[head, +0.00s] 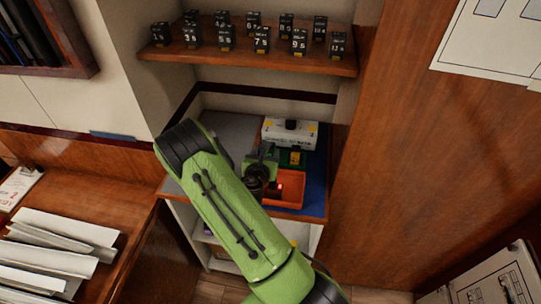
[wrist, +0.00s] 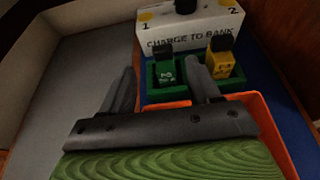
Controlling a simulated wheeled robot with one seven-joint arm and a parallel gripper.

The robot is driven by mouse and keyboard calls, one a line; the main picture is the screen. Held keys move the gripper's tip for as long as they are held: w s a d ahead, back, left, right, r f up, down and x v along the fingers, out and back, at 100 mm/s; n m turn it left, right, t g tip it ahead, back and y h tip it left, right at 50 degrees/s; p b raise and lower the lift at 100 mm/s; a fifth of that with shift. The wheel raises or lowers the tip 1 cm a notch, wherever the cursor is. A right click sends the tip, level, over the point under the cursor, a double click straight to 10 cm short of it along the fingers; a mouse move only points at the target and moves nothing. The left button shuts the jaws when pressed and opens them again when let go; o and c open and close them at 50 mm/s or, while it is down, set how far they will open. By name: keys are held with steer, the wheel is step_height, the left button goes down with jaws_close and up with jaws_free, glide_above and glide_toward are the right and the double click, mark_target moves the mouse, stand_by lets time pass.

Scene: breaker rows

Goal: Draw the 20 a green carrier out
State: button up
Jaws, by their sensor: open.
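A green carrier (wrist: 165,72) with a black top stands upright in a green holder (wrist: 195,87) in the wrist view; its pale marking is too small to read surely. A yellow carrier (wrist: 222,62) with a black top stands to its right in the same holder. My gripper (wrist: 166,75) is open, with one finger on each side of the green carrier in the picture; I cannot tell whether the fingertips reach around it. In the head view my gripper (head: 262,162) is over the worktop, and my arm hides much of it.
A white box (wrist: 190,30) marked "CHARGE TO BANK" stands behind the holder. An orange tray (head: 288,190) lies in front. Several dark blocks (head: 261,38) stand on the shelf (head: 245,62) above. The grey surface (wrist: 60,90) at left is clear.

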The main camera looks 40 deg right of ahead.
mark_target(269, 154)
steer(key=p+x, duration=0.1)
steer(key=x, duration=0.3)
steer(key=shift+d, duration=0.45)
steer(key=shift+a, duration=0.15)
steer(key=shift+c, duration=0.3)
jaws_close()
